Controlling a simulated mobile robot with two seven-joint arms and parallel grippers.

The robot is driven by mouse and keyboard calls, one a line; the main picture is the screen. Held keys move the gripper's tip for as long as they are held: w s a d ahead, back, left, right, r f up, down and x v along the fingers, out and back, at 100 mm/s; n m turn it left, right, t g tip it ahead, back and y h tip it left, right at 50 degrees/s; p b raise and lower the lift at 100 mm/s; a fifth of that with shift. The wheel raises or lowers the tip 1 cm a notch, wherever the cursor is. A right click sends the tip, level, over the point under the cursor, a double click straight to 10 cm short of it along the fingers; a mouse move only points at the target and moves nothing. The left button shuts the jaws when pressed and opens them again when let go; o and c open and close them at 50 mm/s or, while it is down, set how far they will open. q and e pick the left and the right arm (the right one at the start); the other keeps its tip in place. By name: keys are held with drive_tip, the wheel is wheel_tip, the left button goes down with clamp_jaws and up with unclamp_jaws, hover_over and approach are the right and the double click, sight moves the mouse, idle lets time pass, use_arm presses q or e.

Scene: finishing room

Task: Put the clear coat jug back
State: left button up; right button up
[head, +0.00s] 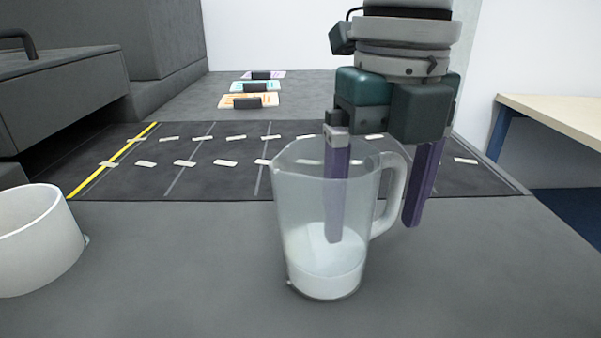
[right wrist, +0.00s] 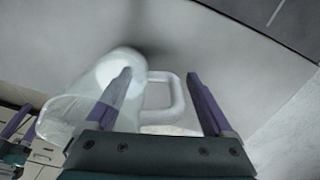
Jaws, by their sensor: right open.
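The clear coat jug (head: 300,215) is a clear pitcher with whitish liquid in the bottom, upright on the grey worktop. Its handle (head: 392,200) points right. My right gripper (head: 373,234) is open above it, pointing down. One finger shows through the jug wall and appears to be inside the mouth; the other is right of the handle. In the right wrist view the handle (right wrist: 178,100) lies between the open fingers (right wrist: 160,78), and the jug (right wrist: 65,112) is at left. My left gripper appears only partly at that view's left edge (right wrist: 18,125).
A white cup-like container (head: 40,245) stands at the left. Behind the jug lies a dark mat (head: 230,175) with pale tape marks, dividing lines and a yellow line. Several coloured cards (head: 235,101) lie farther back. A pale table (head: 560,115) is at right. The front right worktop is clear.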

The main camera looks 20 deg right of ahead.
wheel_tip(320, 180, up, 12)
drive_tip(key=shift+r, duration=0.15)
idle(0.7)
